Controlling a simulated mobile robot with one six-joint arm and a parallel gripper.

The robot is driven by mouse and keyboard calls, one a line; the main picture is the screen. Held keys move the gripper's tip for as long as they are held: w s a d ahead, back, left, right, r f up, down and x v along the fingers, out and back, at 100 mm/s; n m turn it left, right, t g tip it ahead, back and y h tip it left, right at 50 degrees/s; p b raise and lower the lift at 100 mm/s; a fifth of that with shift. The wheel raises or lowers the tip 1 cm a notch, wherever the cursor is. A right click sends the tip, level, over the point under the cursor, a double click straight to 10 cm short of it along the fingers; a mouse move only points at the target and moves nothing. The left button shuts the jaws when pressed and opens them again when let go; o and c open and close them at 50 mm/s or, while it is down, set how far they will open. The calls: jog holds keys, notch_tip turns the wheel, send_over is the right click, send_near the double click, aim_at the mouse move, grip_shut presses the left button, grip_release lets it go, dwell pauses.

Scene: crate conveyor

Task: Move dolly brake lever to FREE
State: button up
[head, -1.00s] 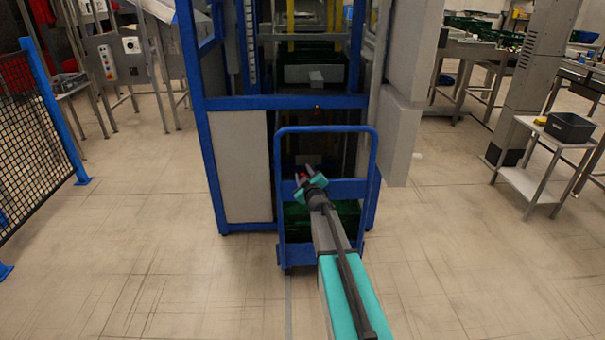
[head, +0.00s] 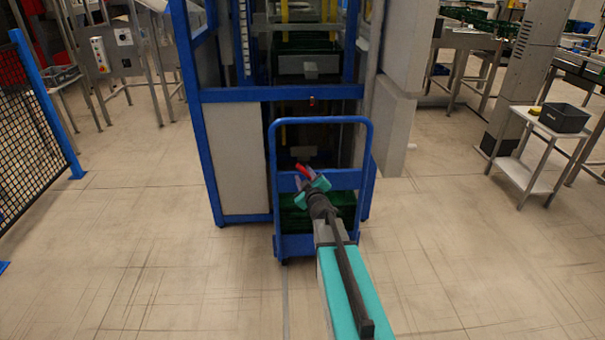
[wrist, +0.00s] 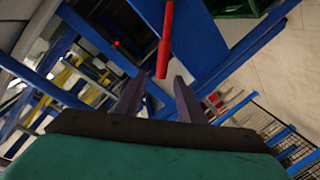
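The blue dolly (head: 320,121) stands upright in front of the blue-framed machine, with green crates (head: 294,218) low on it. Its red brake lever (head: 303,170) shows at the crossbar, just beyond my fingers. In the wrist view the red lever (wrist: 166,38) comes down from the top edge, its free end near the gap between my fingertips. My gripper (head: 309,181) is open, and its two fingers also show apart in the wrist view (wrist: 157,88). I see no clear contact with the lever. No FREE marking is readable.
The machine frame (head: 208,150) rises behind the dolly. A mesh fence (head: 38,120) stands at left. A small table (head: 530,175) with a dark bin (head: 565,117) stands at right. The floor on both sides of the dolly is clear.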

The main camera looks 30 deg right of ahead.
jog(key=shift+v, duration=1.2)
